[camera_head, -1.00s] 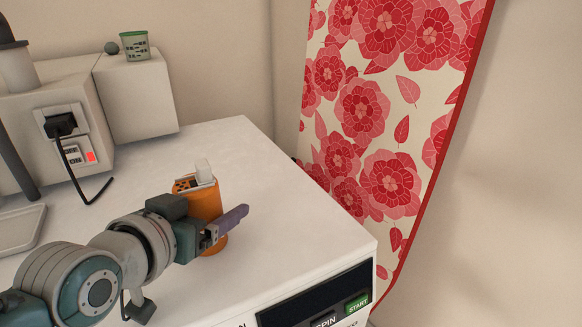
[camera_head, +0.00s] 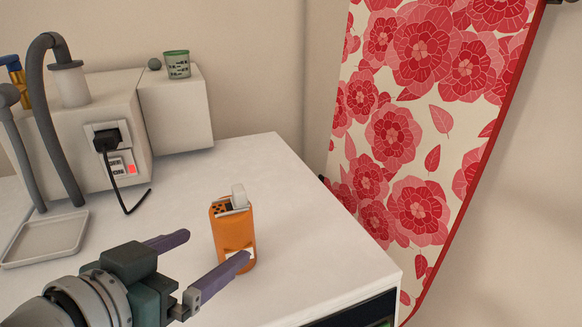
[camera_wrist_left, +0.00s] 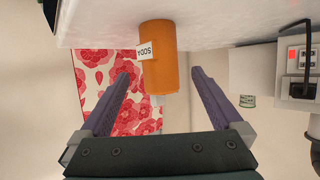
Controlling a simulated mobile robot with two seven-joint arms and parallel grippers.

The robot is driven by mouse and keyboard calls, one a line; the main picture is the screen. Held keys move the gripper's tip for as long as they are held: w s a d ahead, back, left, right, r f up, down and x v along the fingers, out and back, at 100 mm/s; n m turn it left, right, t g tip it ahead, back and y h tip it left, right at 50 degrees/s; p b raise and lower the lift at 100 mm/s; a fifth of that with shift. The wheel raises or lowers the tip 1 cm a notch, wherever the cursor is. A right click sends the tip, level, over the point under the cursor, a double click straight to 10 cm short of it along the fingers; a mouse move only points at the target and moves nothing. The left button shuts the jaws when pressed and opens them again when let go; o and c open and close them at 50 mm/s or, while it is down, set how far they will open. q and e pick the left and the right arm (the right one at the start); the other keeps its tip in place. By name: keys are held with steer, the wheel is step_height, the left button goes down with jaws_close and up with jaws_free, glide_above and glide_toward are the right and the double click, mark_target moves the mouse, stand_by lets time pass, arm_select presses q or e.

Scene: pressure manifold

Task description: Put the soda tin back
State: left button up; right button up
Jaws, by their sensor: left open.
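The soda tin (camera_head: 232,232) is an orange can standing upright on the white top, with a small pale piece on its upper end. My left gripper (camera_head: 216,247) is open, to the left of the tin and nearer the camera. One finger overlaps the tin's lower front; the other points past its left side. In the left wrist view the tin (camera_wrist_left: 168,60) appears upside down with its "SODA" label, between the spread fingertips of my left gripper (camera_wrist_left: 160,75), touching neither visibly. My right gripper is not in view.
A white machine block (camera_head: 65,130) with a plugged black cord (camera_head: 125,195) stands at the back left. A grey tray (camera_head: 45,240) lies at the left. A green cup (camera_head: 177,65) sits on the block. A floral cloth (camera_head: 420,130) hangs beyond the top's right edge.

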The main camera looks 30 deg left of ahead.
arm_select(q)
steer(key=shift+v, duration=0.85)
steer(key=shift+s+d+f+h, duration=0.1)
steer(key=shift+d+h, duration=0.2)
steer(key=shift+d, duration=0.05)
steer(key=s+d+f+m+g, duration=0.1)
steer(key=s+d+m+g, duration=0.2)
steer(key=s+g, duration=0.6)
steer(key=s+d, duration=0.2)
steer(key=s, duration=0.1)
steer(key=shift+s+g+h, duration=0.15)
steer(key=shift+g+h, duration=0.25)
